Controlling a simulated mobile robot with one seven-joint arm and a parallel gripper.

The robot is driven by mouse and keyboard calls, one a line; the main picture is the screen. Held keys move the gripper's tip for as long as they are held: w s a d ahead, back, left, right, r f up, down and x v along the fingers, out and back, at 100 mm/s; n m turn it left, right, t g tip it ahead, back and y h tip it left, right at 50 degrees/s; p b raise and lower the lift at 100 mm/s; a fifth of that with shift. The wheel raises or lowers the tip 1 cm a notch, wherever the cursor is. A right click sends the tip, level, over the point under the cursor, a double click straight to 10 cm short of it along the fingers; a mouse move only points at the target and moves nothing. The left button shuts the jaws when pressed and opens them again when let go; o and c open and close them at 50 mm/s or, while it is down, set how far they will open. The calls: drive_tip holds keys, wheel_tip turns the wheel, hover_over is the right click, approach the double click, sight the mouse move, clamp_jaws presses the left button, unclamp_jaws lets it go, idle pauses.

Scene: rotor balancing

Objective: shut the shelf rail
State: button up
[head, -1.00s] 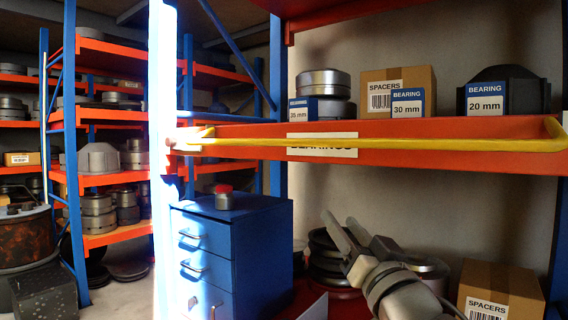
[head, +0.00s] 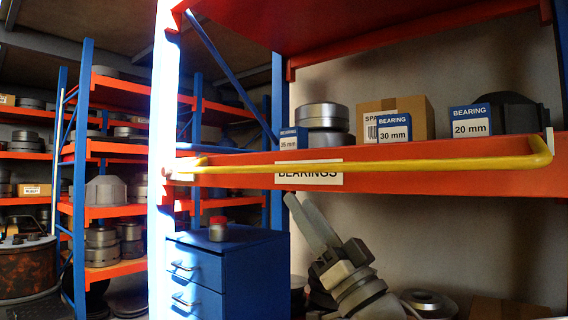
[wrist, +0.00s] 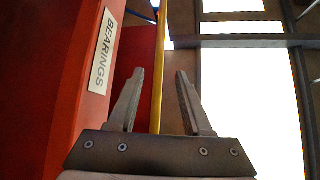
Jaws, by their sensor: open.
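The yellow shelf rail (head: 400,165) runs across the front of the red-orange shelf (head: 500,182), past the "BEARINGS" label (head: 309,173). Its bent ends stand out from the shelf at left and right. My gripper (head: 297,198) is just below the rail in the head view, fingers pointing up and left. In the wrist view my gripper (wrist: 160,73) is open, its two fingers apart. The yellow rail (wrist: 159,60) shows between the fingers, and the BEARINGS label (wrist: 102,50) is to the left. I cannot tell whether a finger touches the rail.
On the shelf stand bearing boxes (head: 394,128), a spacers carton (head: 410,112) and metal rings (head: 322,118). Below left is a blue drawer cabinet (head: 250,265) with a red-topped can (head: 218,229). A bright upright post (head: 165,200) stands at the left.

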sight(278, 168)
drive_tip(key=p+x, duration=0.2)
drive_tip(key=x, duration=0.8)
drive_tip(key=shift+r, duration=0.1)
clamp_jaws()
idle(1.1)
